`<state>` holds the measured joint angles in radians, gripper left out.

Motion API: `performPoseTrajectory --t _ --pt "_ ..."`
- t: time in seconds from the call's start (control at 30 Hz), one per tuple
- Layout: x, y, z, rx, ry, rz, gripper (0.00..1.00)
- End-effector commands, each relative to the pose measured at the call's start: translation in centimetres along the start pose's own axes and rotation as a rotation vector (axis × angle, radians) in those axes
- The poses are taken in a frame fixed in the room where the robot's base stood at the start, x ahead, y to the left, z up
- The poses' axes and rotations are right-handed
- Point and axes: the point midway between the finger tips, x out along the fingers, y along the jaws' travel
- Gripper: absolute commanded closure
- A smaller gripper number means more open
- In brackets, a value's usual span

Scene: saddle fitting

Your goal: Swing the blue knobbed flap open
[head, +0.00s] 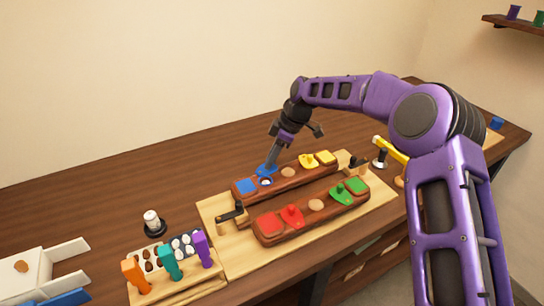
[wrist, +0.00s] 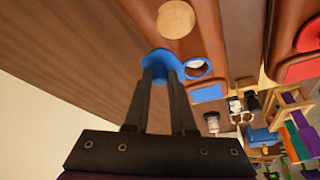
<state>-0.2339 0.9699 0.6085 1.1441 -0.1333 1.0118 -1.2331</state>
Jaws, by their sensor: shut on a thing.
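The blue knobbed flap (head: 266,169) is on the back brown leather-like block (head: 305,176), near its left end. It also shows in the wrist view (wrist: 158,60), partly hidden by my fingers. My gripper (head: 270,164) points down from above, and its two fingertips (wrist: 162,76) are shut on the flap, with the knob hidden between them. A blue-rimmed round opening with a pale inside (wrist: 198,68) shows uncovered beside the flap; it is on the near side in the head view (head: 265,182). A blue square (head: 246,186) lies left of it.
A yellow flap (head: 307,160) and a tan disc (head: 288,172) sit farther right on the same block. The front block (head: 325,215) carries a red flap (head: 292,216) and a green flap (head: 341,196). A handled tool rack (head: 170,285) stands front left. The table behind is clear.

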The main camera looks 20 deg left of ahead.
Motion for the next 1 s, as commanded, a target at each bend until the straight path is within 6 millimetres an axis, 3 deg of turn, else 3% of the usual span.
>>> performPoseTrajectory --t 0.7,0.73,0.8,0.9,1.0 --pt "0.10 0.27 -0.16 -0.075 -0.001 -0.030 1.00" --pt "0.09 0.27 -0.16 -0.075 -0.001 -0.030 0.75" --pt "0.09 0.26 -0.16 -0.075 -0.001 -0.030 0.62" --pt "0.09 0.25 -0.17 -0.075 -0.001 -0.030 0.47" --pt "0.09 0.24 -0.17 -0.075 -0.001 -0.030 0.47"
